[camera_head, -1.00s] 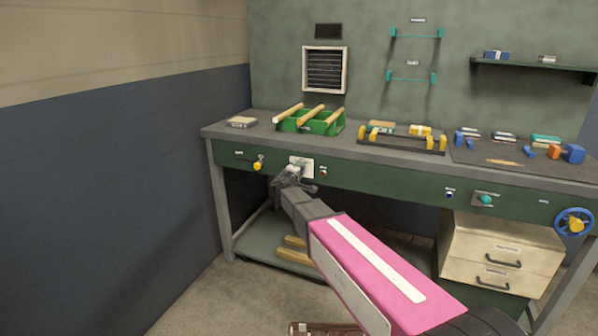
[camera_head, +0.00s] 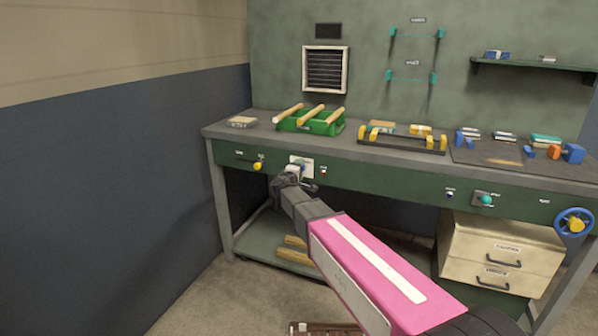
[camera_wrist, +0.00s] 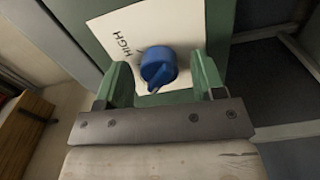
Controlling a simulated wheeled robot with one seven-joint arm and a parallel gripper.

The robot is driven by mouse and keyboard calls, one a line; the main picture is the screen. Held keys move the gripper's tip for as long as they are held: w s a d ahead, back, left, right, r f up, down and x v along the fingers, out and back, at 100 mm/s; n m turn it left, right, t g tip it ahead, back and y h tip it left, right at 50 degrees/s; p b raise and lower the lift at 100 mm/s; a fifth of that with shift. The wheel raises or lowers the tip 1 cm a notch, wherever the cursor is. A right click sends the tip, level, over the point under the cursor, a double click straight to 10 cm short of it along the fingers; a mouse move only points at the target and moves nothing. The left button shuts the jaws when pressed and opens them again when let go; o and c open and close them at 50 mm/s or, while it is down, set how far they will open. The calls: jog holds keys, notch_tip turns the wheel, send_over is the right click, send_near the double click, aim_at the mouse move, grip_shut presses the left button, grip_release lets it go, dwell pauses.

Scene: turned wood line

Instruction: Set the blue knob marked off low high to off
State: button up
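The blue knob (camera_wrist: 158,66) sits on a white plate (camera_wrist: 110,40) with the word HIGH legible at its left in the wrist view. OFF and LOW cannot be read. A pale pointer mark shows at the knob's lower edge. My gripper (camera_wrist: 160,64) is open, with one green finger on each side of the knob. Gaps show between the knob and both fingers. In the head view my gripper (camera_head: 294,172) is at the bench's front panel, in front of the white plate (camera_head: 308,167), and mostly hides the knob.
A yellow knob (camera_head: 257,166) is left of the plate on the green front panel. A green rack (camera_head: 325,125) with wooden rods stands on the bench above. A teal knob (camera_head: 486,199), a blue handwheel (camera_head: 574,221) and a drawer unit (camera_head: 500,255) are farther right.

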jog(key=v, duration=1)
jog(key=shift+s, duration=0.4)
jog(key=shift+a, duration=0.15)
jog(key=s+d+f+m+g+h, duration=0.1)
jog(key=s+d+f+m+g, duration=0.25)
jog(key=d, duration=0.35)
jog(key=s+d+f+m+g, duration=0.2)
jog(key=d+f+g, duration=0.15)
jog(key=d, duration=0.35)
jog(key=s+d+f+m+g+h, duration=0.1)
jog(key=s+d+f+m+g, duration=0.15)
jog(key=d+f, duration=0.35)
jog(key=s+d+f+m+g+y, duration=0.2)
jog(key=s+d+f+g+y, duration=0.1)
jog(key=s, duration=0.5)
jog(key=s+d+f+m+g+y, duration=0.3)
jog(key=s+d+g+y, duration=0.1)
jog(key=s, duration=0.4)
jog(key=shift+f+y, duration=0.3)
jog(key=shift+y, duration=0.3)
jog(key=shift+g, duration=0.25)
jog(key=shift+c, duration=0.3)
